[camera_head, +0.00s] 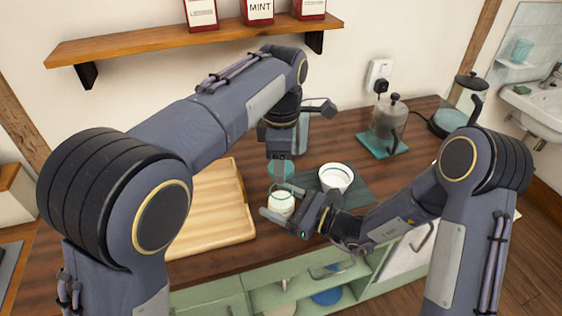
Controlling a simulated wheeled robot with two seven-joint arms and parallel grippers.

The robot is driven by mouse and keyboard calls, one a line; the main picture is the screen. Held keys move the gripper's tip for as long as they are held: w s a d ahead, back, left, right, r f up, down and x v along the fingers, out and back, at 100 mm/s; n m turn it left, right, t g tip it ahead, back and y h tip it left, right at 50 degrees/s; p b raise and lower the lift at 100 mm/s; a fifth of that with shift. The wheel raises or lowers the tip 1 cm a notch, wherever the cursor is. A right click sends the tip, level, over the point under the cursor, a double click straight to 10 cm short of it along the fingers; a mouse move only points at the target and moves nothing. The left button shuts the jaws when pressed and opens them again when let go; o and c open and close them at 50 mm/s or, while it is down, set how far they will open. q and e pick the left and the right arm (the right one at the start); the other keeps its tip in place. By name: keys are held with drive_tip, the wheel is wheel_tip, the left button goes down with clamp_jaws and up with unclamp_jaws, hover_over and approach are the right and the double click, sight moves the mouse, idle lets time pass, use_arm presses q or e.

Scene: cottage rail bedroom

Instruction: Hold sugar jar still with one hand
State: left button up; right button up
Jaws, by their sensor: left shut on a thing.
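A small white jar (280,205) with a pale green rim, likely the sugar jar, stands upright on the counter (210,262) between the wooden tray and a dark mat. My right gripper (279,201) reaches it from the right, its fingers apart on either side of the jar. I cannot see whether they touch it. My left gripper (281,164) points down just behind and above the jar. It is shut on a teal round piece (281,172), perhaps a lid, partly hidden by the fingers.
A white bowl (337,177) stands on the dark mat (358,190) to the right. A ribbed wooden tray (212,205) lies to the left. A shelf (150,42) hangs above.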

drive_tip(key=shift+o, duration=1.1)
